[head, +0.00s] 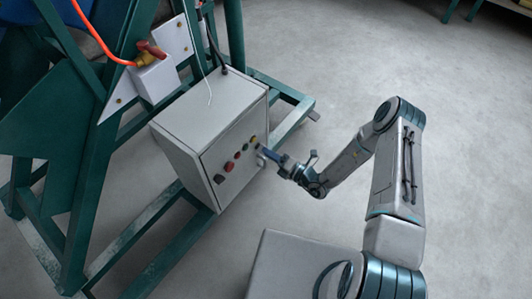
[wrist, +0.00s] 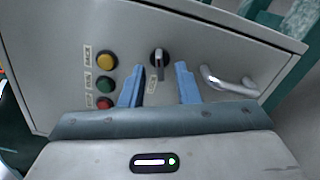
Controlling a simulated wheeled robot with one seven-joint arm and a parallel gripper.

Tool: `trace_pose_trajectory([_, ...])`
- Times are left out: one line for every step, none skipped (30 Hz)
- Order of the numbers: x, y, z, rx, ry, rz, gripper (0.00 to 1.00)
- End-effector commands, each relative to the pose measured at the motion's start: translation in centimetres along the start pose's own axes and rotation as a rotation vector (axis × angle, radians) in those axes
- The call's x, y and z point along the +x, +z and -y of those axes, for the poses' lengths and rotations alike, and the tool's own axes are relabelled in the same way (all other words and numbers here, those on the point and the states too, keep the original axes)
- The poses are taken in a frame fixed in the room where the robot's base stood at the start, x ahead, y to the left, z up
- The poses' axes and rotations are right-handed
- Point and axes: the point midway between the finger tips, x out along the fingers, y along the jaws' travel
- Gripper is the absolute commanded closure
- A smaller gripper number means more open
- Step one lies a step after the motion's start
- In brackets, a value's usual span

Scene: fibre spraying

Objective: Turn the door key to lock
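The grey control box (head: 198,112) has a front door (wrist: 215,50) that faces my gripper. In the head view my gripper (head: 268,154) is close to the door's right side.
Yellow (wrist: 107,60), green (wrist: 105,84) and red (wrist: 104,102) buttons sit left of the switch. A green steel frame (head: 88,170) surrounds the box. A red-handled valve (head: 150,50) with an orange hose is above left. The floor at right is clear.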

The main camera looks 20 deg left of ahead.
Motion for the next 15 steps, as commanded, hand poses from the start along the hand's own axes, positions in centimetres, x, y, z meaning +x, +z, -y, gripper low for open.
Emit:
trace_pose_trajectory([0.7,0.0,0.1,-0.002,0.0,-0.001,0.71])
trace_pose_trajectory([0.9,0.0,0.1,-0.002,0.0,-0.001,0.71])
trace_pose_trajectory([1.2,0.0,0.1,-0.002,0.0,-0.001,0.71])
trace_pose_trajectory([1.4,0.0,0.1,-0.001,0.0,-0.001,0.71])
trace_pose_trajectory([1.6,0.0,0.0,-0.001,0.0,-0.001,0.71])
trace_pose_trajectory([1.7,0.0,0.0,-0.001,0.0,0.0,0.71])
trace_pose_trajectory([1.8,0.0,0.0,0.0,0.0,0.0,0.71])
trace_pose_trajectory([1.9,0.0,0.0,0.0,0.0,0.0,0.71])
trace_pose_trajectory([1.9,0.0,0.0,0.0,0.0,0.0,0.71])
trace_pose_trajectory([1.9,0.0,0.0,0.0,0.0,0.0,0.71])
trace_pose_trajectory([1.9,0.0,0.0,0.0,0.0,0.0,0.71])
trace_pose_trajectory([1.9,0.0,0.0,0.0,0.0,0.0,0.71])
trace_pose_trajectory([1.9,0.0,0.0,0.0,0.0,0.0,0.71])
trace_pose_trajectory([1.9,0.0,0.0,0.0,0.0,0.0,0.71])
trace_pose_trajectory([1.9,0.0,0.0,0.0,0.0,0.0,0.74])
